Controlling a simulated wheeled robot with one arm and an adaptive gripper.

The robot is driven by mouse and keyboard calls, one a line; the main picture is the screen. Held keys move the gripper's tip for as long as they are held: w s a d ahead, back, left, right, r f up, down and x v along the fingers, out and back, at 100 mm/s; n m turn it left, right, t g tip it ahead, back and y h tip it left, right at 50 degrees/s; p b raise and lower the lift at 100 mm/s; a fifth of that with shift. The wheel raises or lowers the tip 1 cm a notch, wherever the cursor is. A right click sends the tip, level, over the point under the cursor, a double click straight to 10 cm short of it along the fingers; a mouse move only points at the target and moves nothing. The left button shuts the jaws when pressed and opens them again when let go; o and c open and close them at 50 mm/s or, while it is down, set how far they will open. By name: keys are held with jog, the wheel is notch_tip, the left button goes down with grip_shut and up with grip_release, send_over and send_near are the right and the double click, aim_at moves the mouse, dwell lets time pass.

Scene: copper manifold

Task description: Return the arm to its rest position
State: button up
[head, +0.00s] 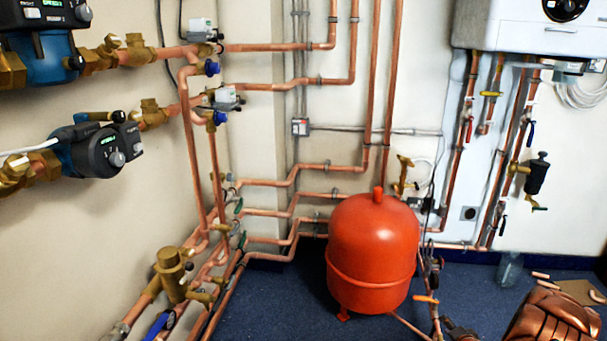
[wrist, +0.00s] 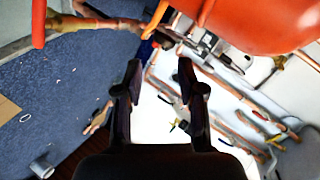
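My gripper (wrist: 160,65) shows in the wrist view with its two black fingers spread apart and nothing held between them. Behind the gap are a pale wall and copper pipes. An orange valve handle (wrist: 39,22) is at the upper left of the wrist view, clear of the fingers.
The red tank (head: 372,250) stands on the blue floor (head: 275,300), with copper pipes beside and behind it. Pumps (head: 100,148) and brass valves line the left wall. A white boiler (head: 530,25) hangs at the upper right. A clear bottle (head: 510,269) stands near the right wall.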

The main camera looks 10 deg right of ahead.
jog(key=w+a+r+n+g+p, duration=0.15)
jog(key=a+r+p, duration=0.25)
jog(key=r, duration=0.6)
jog(key=w+a+r+n+g+p, duration=0.1)
jog(key=a+r+n+g+p, duration=0.2)
jog(key=r, duration=0.7)
jog(key=s+a+r+n+g+p, duration=0.1)
jog(key=s+a+r+p, duration=0.3)
jog(key=r, duration=0.4)
jog(key=s+a+r+n+g+p, duration=0.2)
jog(key=a+r+p, duration=0.2)
jog(key=a+r, duration=0.35)
jog(key=s+a+r+n+g+y+p, duration=0.1)
jog(key=s+a+r+p, duration=0.4)
jog(key=s+r, duration=0.5)
jog(key=s+a+r+n+g+p, duration=0.3)
jog(key=s+a+r+p, duration=0.3)
jog(key=s+a+r, duration=0.3)
jog(key=s+a+r+n+g+y+p, duration=0.1)
jog(key=s+a+r+n+g+p, duration=0.2)
jog(key=s+r, duration=0.9)
jog(key=s+a+p, duration=0.2)
jog(key=s+a, duration=0.2)
jog(key=shift+s+a+y+p, duration=0.25)
jog(key=shift+a+y+p, duration=0.05)
jog(key=shift+a+p, duration=0.1)
jog(key=shift+n, duration=0.25)
